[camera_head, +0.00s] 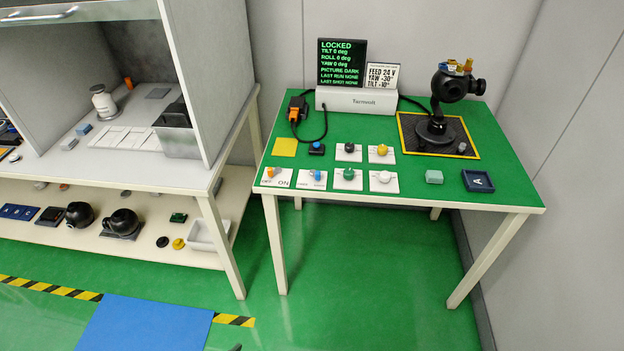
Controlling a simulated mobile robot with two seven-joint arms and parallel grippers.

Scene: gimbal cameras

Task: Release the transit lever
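A black gimbal camera (449,88) stands upright on a dark mat with a yellow border (407,134) at the back right of the green table (330,185). Small orange, yellow and blue parts (457,67) show on top of its head. Which part is the transit lever is too small to tell. A black display (341,64) behind the table's middle reads LOCKED, tilt, roll and yaw 0 deg, and PICTURE DARK. A card beside it (382,76) reads FEED 24 V, YAW -30, TILT -10. Neither gripper can be made out.
Several knobs on white plates and an OFF/ON switch plate (285,181) fill the table's front left. A grey-walled bench (190,170) stands left. The floor before the table is clear.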

